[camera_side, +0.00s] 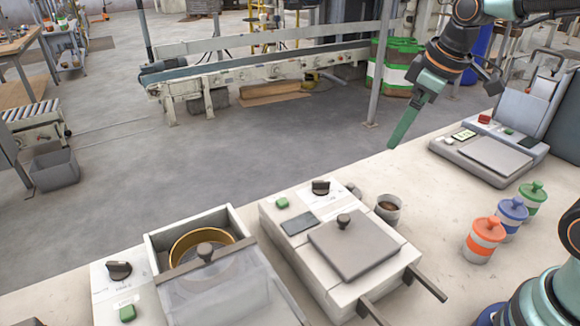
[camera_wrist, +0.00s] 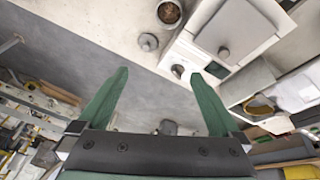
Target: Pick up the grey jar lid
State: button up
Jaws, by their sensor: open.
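The grey jar lid (camera_wrist: 149,41) shows in the wrist view as a small round disc with a knob. It lies on the pale bench near its edge, beside the white machine. In the side view the lid (camera_side: 354,190) is a small grey shape partly hidden behind the cup and the machine's corner. My gripper (camera_side: 396,138) is above the far edge of the bench, well clear of the lid. In the wrist view my gripper (camera_wrist: 160,72) has two green fingers spread wide, with nothing between them. The lid appears beyond the fingertips.
A cup with brown contents (camera_side: 388,211) stands close to the lid. A white machine with a flat grey cover (camera_side: 353,246) is beside it. Orange (camera_side: 484,240), blue (camera_side: 511,216) and green (camera_side: 532,198) lidded jars and a scale (camera_side: 486,155) are to the right. Bench between is bare.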

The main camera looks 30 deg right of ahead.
jog(key=w+d+f+n+g, duration=0.2)
jog(key=w+f+n, duration=0.25)
jog(key=w, duration=0.35)
jog(key=n+g, duration=0.2)
jog(key=n, duration=0.4)
send_over(351, 184)
jog(key=f, duration=1.5)
jog(key=shift+s+d+f, duration=0.15)
jog(key=shift+s+f, duration=0.05)
jog(key=shift+s, duration=0.15)
jog(key=shift+w+a+f, duration=0.1)
jog(key=shift+w+f, duration=0.05)
jog(key=shift+f, duration=1.15)
jog(key=shift+w+a+f, duration=0.1)
jog(key=shift+f, duration=1.2)
jog(key=c, duration=1.1)
